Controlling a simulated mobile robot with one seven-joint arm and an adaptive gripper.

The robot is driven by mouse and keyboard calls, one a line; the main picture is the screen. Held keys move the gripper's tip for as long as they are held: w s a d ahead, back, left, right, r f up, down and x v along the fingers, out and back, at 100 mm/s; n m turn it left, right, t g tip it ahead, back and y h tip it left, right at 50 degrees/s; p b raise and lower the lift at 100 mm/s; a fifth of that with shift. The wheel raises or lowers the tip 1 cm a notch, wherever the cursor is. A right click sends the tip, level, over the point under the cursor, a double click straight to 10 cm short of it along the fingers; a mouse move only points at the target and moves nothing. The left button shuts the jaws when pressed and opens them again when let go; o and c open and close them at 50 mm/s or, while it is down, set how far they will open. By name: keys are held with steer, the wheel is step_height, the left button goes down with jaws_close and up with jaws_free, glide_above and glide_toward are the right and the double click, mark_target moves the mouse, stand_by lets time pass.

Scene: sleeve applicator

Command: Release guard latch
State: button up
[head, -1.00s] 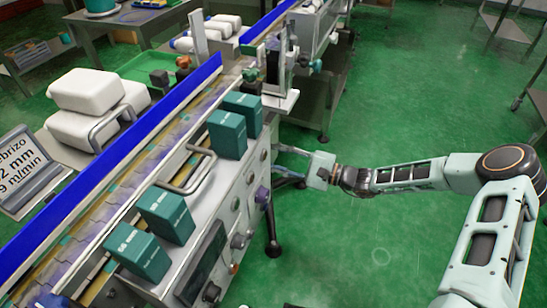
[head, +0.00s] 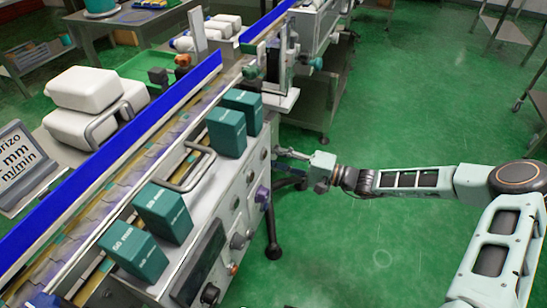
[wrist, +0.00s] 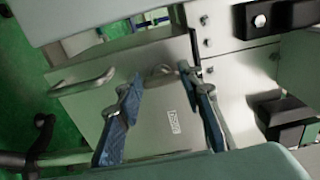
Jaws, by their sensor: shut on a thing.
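My gripper (head: 287,153) reaches in from the right to the side of the sleeve applicator, below its deck. In the wrist view, my gripper's two blue-padded fingers (wrist: 157,80) straddle a small rounded grey metal piece (wrist: 160,71), apparently the guard latch, at the upper edge of a flat grey panel (wrist: 150,105). The fingers are shut on this piece, though their exact contact is hard to see. The panel bears a small white label (wrist: 174,122) and a bar handle (wrist: 84,81) at its left. In the head view the latch is too small to make out.
Teal boxes (head: 226,132) stand on the machine's deck beside the blue-railed conveyor (head: 110,145). In the wrist view, black housings (wrist: 285,112) jut out right of the panel. A machine leg (head: 271,230) stands near my arm. The green floor (head: 360,225) is open at right.

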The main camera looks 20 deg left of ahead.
stand_by(0.3)
steer(key=o, duration=1.2)
steer(key=shift+c, duration=0.2)
steer(key=s+d, duration=0.1)
steer(key=d, duration=1.1)
